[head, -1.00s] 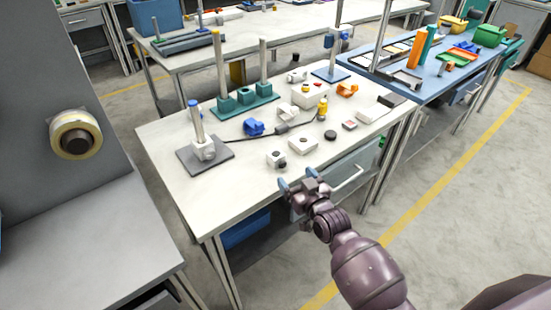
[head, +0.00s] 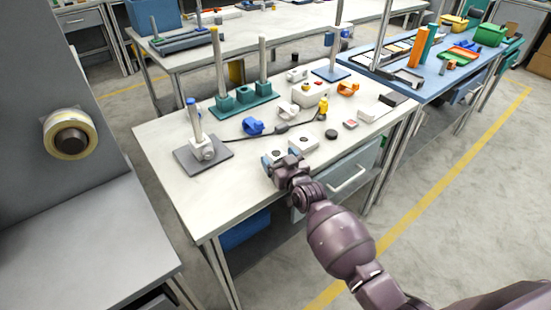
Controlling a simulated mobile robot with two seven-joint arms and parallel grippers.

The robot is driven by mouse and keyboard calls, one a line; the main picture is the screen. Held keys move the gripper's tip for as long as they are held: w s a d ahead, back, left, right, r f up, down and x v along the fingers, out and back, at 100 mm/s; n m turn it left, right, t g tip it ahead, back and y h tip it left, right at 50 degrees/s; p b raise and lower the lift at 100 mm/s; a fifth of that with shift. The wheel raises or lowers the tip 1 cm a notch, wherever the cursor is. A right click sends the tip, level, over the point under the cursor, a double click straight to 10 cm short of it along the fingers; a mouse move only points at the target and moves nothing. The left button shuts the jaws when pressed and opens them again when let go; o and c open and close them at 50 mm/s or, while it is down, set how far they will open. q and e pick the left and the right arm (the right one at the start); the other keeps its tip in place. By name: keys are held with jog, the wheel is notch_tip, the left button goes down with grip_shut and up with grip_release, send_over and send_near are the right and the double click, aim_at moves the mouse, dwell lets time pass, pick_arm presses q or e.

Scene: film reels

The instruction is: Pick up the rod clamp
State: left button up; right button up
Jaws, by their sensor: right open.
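Several small clamp-like pieces lie on the white table, and I cannot tell for sure which is the rod clamp. A small white block with a dark round spot (head: 277,153) is at the table's front edge, partly hidden by my right gripper. My right gripper (head: 277,160) is open, its blue-tipped fingers at this block; contact cannot be made out. A blue clamp-shaped piece (head: 253,126), a white one (head: 288,109) and an orange one (head: 348,89) lie farther back. A grey-white clamp (head: 204,151) sits low on a rod stand. My left gripper is not in view.
The white table (head: 180,204) has bare room at its front left. A white box with a dark spot (head: 304,143) stands just right of my gripper. A teal base with upright rods (head: 245,101) and a dark cable (head: 240,139) are behind. A blue table (head: 440,88) adjoins at right.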

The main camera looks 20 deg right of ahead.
jog(key=shift+w, duration=0.2)
jog(key=shift+c, duration=0.4)
jog(key=c, duration=1.1)
jog(key=shift+r, duration=0.5)
jog(key=s+d+p, duration=0.2)
jog(key=s, duration=1.6)
jog(key=shift+d+f, duration=0.15)
jog(key=shift+d, duration=0.15)
